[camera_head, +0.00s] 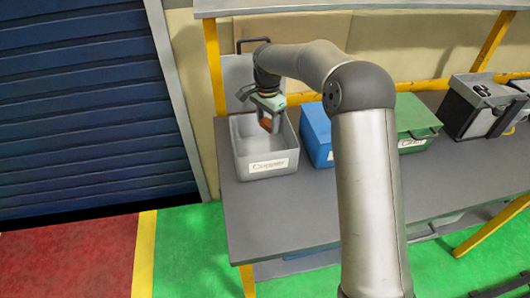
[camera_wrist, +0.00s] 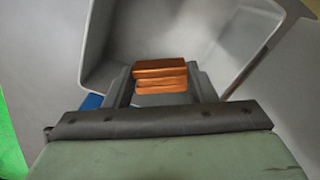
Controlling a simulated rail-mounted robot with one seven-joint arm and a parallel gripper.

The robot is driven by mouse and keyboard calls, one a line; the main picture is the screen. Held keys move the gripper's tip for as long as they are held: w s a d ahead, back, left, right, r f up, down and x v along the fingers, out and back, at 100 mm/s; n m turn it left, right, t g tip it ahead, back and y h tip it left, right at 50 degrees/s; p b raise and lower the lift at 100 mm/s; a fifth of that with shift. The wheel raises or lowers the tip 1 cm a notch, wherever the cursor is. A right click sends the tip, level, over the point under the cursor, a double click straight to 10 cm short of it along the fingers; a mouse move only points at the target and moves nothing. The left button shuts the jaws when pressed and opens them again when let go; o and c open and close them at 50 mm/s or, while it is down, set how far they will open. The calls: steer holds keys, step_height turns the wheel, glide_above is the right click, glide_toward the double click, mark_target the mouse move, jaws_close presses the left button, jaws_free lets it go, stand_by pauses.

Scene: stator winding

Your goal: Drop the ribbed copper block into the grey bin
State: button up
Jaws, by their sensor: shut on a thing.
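The ribbed copper block (camera_wrist: 160,77) is orange-brown with grooves across it. My gripper (camera_head: 268,122) is shut on it, and the block (camera_head: 266,123) shows between the fingers in the head view. In the wrist view the two dark fingers of my gripper (camera_wrist: 160,88) stand on either side of the block. The grey bin (camera_head: 264,167) has a white label reading "Copper" and stands at the left end of the bench. The block is held over the bin's opening, around rim height. In the wrist view the bin's inner wall (camera_wrist: 190,35) shows behind the block.
A blue bin (camera_head: 316,133) stands right of the grey bin, partly hidden by my arm. A green bin (camera_head: 414,118) and a grey-black case (camera_head: 485,105) stand farther right. The grey bench (camera_head: 290,215) is clear in front of the bins. A shelf edge (camera_head: 350,8) runs above.

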steer(key=shift+f, duration=0.7)
steer(key=o, duration=1.3)
steer(key=shift+c, duration=0.2)
step_height(320, 180, up, 18)
steer(key=b, duration=0.1)
steer(key=shift+f, duration=0.25)
